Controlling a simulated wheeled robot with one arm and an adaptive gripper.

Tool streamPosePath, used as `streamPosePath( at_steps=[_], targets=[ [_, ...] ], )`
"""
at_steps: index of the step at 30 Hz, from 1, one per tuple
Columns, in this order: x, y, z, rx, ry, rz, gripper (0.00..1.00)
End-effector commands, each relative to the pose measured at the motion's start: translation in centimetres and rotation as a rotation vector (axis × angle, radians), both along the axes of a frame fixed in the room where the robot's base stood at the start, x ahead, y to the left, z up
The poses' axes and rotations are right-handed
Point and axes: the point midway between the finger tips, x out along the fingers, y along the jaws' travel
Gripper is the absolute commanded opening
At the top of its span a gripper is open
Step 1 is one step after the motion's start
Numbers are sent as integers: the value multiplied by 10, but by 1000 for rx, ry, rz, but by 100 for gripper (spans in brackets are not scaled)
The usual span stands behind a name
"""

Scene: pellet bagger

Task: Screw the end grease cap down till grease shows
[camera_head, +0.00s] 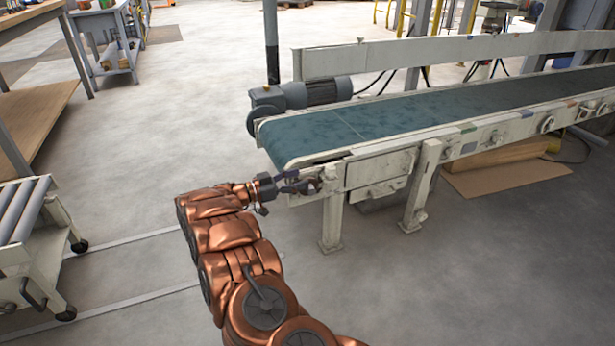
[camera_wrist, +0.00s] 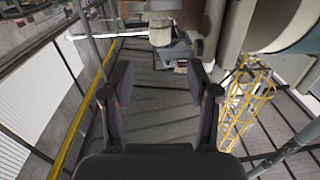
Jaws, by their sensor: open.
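My gripper (camera_head: 305,181) is at the near left end of the conveyor, beside its pale side frame (camera_head: 378,168). Its two dark fingers stand wide apart in the wrist view (camera_wrist: 160,82), with nothing between them. The end grease cap cannot be made out for certain. A small dark part shows at the fingertips in the head view, too small to tell from the fingers. In the wrist view, a grey block (camera_wrist: 174,54) with a small reddish patch lies beyond the fingertips, apart from them.
The conveyor's blue-green belt (camera_head: 390,118) runs to the right, with a grey motor (camera_head: 310,93) at its far left side. A roller cart (camera_head: 40,230) is at the left. The floor between is clear.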

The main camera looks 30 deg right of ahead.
Motion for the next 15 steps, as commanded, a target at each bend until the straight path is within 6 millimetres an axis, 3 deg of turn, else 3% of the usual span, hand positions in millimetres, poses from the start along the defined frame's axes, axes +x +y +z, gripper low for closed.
streamPosePath(
  at_steps=[15],
  targets=[
    [5, 5, 2, 8, -5, 21, 60]
  ],
)
